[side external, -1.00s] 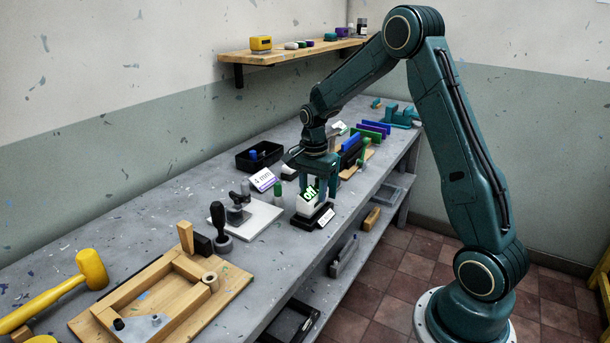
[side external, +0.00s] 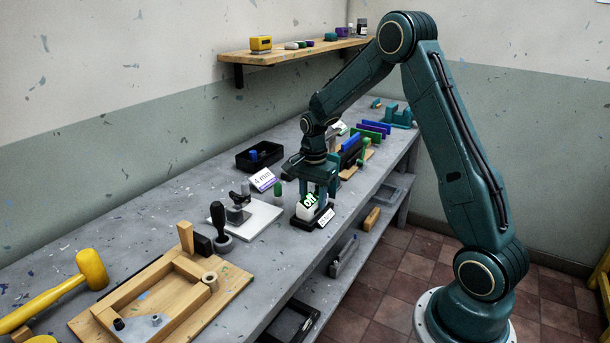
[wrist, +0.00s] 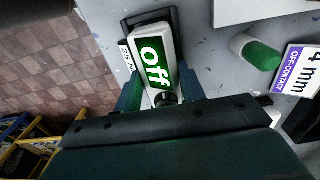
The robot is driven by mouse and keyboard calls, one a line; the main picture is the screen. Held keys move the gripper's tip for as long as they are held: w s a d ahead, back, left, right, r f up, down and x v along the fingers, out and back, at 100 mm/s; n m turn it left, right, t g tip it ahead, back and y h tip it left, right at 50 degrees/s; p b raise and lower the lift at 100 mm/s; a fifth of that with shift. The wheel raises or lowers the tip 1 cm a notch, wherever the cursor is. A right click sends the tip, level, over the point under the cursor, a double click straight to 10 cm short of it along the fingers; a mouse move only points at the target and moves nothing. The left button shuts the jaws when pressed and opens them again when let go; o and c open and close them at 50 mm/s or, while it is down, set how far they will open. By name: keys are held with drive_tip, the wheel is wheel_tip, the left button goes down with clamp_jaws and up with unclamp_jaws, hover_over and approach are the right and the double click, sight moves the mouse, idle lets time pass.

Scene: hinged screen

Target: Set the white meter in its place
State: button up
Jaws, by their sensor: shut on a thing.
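The white meter (side external: 305,212) has a green face reading "off". It is at the black holder (side external: 312,222) near the bench's front edge, and a label stands at the holder's front. In the wrist view the meter (wrist: 168,48) lies within the outline of the dark holder (wrist: 127,24), with a "25 N" label beside it. Whether the meter rests fully on the holder's floor I cannot tell. My gripper (side external: 320,196) is shut on the meter from above; in the wrist view its fingers (wrist: 160,88) flank the meter's near end, where a dark round knob shows.
A green-capped white cylinder (wrist: 256,52) and a "4 mm off-contact" card (wrist: 299,72) stand close by. A white plate with a clamp (side external: 250,218) lies left. A black bin (side external: 258,158) and a rack of coloured bars (side external: 352,152) stand farther back.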

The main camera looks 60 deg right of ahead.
drive_tip(key=shift+f, duration=0.1)
idle(0.3)
drive_tip(key=o, duration=1.1)
drive_tip(key=shift+c, duration=0.2)
wheel_tip(320, 180, up, 14)
idle(0.4)
